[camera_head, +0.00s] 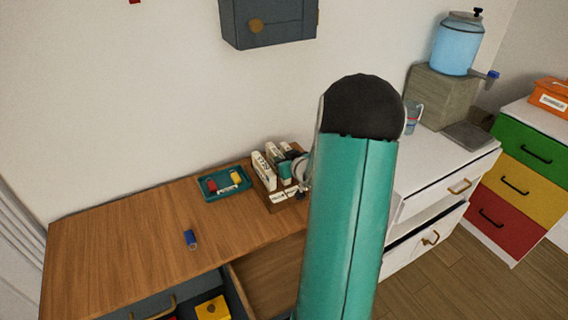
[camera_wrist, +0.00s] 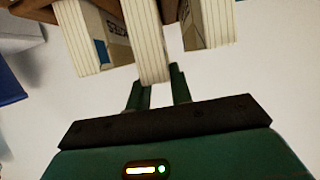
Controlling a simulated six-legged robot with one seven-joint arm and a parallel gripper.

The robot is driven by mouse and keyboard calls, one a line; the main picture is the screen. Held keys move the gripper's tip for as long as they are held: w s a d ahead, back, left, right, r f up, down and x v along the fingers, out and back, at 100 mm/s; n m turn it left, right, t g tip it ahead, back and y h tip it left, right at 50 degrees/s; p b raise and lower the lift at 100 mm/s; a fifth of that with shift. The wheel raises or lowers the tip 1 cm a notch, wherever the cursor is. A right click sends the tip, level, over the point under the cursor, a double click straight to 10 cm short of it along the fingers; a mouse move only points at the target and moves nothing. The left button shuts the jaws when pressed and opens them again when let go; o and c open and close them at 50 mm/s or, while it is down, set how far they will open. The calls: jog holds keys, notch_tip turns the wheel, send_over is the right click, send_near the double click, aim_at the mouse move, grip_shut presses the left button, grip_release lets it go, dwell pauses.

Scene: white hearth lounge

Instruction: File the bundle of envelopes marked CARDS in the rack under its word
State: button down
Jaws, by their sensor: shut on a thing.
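The wooden rack (camera_head: 277,202) stands at the right of the wooden desk top, with several pale envelope bundles (camera_head: 263,168) upright in it. Small white labels (camera_head: 283,194) are on its front; their words are too small to read. In the wrist view my gripper (camera_wrist: 160,79) is shut on the end of a striped cream bundle (camera_wrist: 146,45). Another bundle (camera_wrist: 81,42) is to its left and one (camera_wrist: 207,24) to its right. Lettering shows beside the held bundle, but I cannot read it as CARDS. My arm hides the rack's right side in the head view.
A teal tray (camera_head: 212,196) with red and yellow items sits left of the rack. A small blue cylinder (camera_head: 190,239) lies on the desk (camera_head: 130,232). A grey wall cabinet (camera_head: 285,22) hangs above.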

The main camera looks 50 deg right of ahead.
jog(key=shift+f, duration=0.8)
jog(key=shift+f, duration=0.1)
jog(key=c, duration=1.3)
grip_release()
jog(key=shift+o, duration=0.2)
